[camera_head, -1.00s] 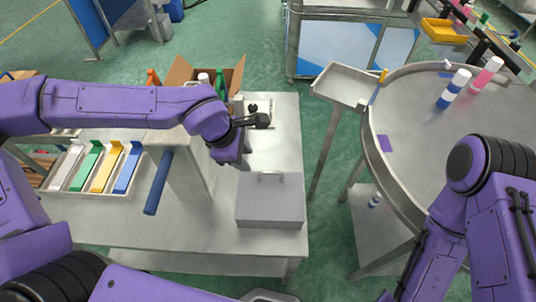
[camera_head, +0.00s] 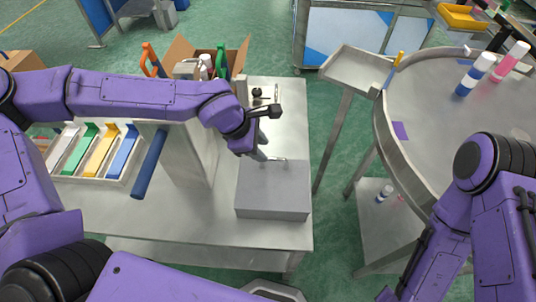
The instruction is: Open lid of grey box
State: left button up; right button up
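The grey box (camera_head: 272,200) sits closed on the metal table, with a flat lid and a small metal handle on top near its back edge. My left gripper (camera_head: 262,157) points down at the lid, right beside the left end of the handle. Its fingers are small and partly hidden by the purple wrist, so I cannot tell whether they are open, shut, or touching the handle. My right arm (camera_head: 480,195) is at the right side; its gripper is out of the picture.
A tray of coloured pieces (camera_head: 95,150) and a cardboard box (camera_head: 180,50) lie further off. A round metal table (camera_head: 430,110) holds bottles at right.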

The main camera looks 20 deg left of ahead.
aim_at(271, 158)
pick_arm(q)
jog(key=x, duration=0.5)
jog(key=shift+w+d+f, duration=0.1)
jog(key=shift+f, duration=0.15)
grip_shut()
jog(key=shift+r, duration=0.1)
